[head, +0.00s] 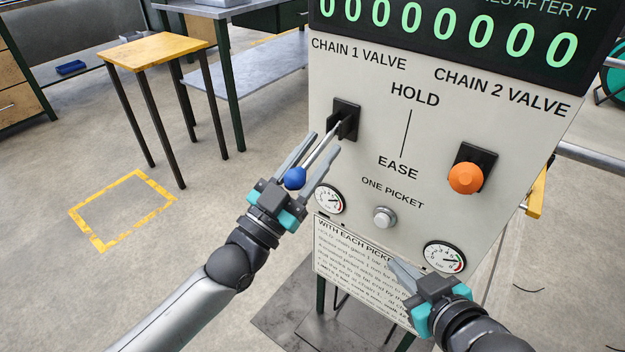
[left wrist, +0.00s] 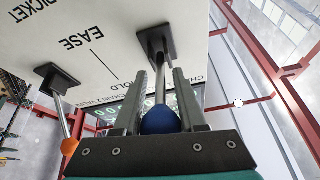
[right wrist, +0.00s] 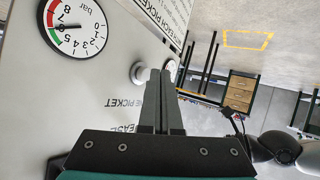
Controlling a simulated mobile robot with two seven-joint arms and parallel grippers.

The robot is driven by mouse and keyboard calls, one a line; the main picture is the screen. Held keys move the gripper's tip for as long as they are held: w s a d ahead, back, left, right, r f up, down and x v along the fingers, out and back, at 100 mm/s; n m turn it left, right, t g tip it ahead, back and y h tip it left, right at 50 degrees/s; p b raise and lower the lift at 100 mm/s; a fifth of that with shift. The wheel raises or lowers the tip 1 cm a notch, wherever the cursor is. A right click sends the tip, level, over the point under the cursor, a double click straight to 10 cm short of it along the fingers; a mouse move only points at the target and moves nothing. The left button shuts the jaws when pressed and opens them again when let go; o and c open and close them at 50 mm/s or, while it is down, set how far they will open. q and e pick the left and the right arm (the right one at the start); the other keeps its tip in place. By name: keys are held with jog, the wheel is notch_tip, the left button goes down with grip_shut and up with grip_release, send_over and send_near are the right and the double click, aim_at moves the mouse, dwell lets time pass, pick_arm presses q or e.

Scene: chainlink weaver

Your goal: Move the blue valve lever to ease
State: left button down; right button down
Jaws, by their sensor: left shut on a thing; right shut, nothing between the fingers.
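The blue valve lever (head: 295,178) has a blue ball knob on a grey rod. It sticks out from a black mount (head: 346,117) under the CHAIN 1 VALVE label, tilted down-left in the head view. My left gripper (head: 313,147) is shut on it, with a finger on each side of the rod; the knob sits near the gripper's palm in the left wrist view (left wrist: 160,121). The HOLD label (head: 415,95) is above the EASE label (head: 398,168) on the panel. My right gripper (head: 394,268) is shut and empty near the panel's lower part.
An orange-knobbed lever (head: 466,178) sits at the right under CHAIN 2 VALVE. A round button (head: 384,218) and two gauges (head: 329,199) (head: 445,257) lie below. An instruction sheet (head: 350,262) hangs lower. A small yellow-topped table (head: 157,51) stands at left; floor there is open.

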pick_arm(q)
jog(key=shift+d+f, duration=0.15)
jog(key=shift+f, duration=0.15)
pick_arm(e)
jog(key=s+a+r+n+g+y, duration=0.1)
jog(key=a+r+n+y, duration=0.2)
jog(key=r+n+y, duration=0.4)
jog(key=s+a+r+n+y, duration=0.2)
jog(key=a+r+n+y, duration=0.15)
jog(key=r+y, duration=0.45)
pick_arm(q)
jog(key=shift+r, duration=0.1)
pick_arm(e)
jog(key=w+a, duration=0.7)
jog(key=a, duration=0.1)
jog(key=shift+w+n+h, duration=0.2)
jog(key=shift+n+h, duration=0.15)
jog(key=shift+h, duration=0.05)
jog(key=shift+f, duration=0.1)
